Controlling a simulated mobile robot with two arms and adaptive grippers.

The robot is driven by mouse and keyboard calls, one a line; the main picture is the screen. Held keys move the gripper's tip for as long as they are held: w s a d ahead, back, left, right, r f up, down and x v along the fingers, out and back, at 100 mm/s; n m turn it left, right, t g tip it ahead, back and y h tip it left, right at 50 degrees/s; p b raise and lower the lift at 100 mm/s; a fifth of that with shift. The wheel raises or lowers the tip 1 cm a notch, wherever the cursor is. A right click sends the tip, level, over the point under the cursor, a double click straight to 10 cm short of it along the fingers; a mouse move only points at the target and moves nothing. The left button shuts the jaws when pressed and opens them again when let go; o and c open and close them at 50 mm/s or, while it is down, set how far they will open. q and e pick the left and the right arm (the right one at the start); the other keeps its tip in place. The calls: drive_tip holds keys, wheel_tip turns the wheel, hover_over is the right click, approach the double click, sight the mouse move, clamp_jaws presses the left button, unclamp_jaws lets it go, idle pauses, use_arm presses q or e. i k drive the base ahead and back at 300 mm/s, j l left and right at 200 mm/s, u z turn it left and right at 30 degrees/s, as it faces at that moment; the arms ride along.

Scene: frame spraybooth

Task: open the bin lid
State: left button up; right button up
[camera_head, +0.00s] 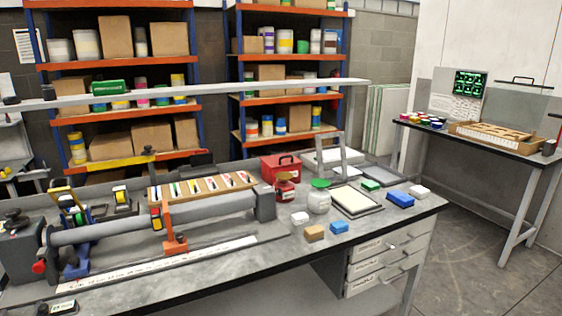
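I see nothing that I can clearly tell is the bin or its lid. A red box (280,167) with a dark handle on top stands at the back of the workbench, and I cannot tell whether it is the bin. Neither of my grippers is in view.
The grey workbench (215,270) holds a long clamping rig (160,226), a green-lidded jar (319,198), a framed tray (356,200) and several small blocks. Orange shelves (120,67) stand behind it. A side table (470,143) stands right, with open floor (480,245) before it.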

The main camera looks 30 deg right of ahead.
sight(275, 160)
drive_tip(key=i+l, duration=0.15)
drive_tip(key=l, duration=0.25)
drive_tip(key=i+l, duration=0.2)
drive_tip(key=l, duration=0.15)
drive_tip(key=i+l, duration=0.15)
drive_tip(key=l, duration=0.25)
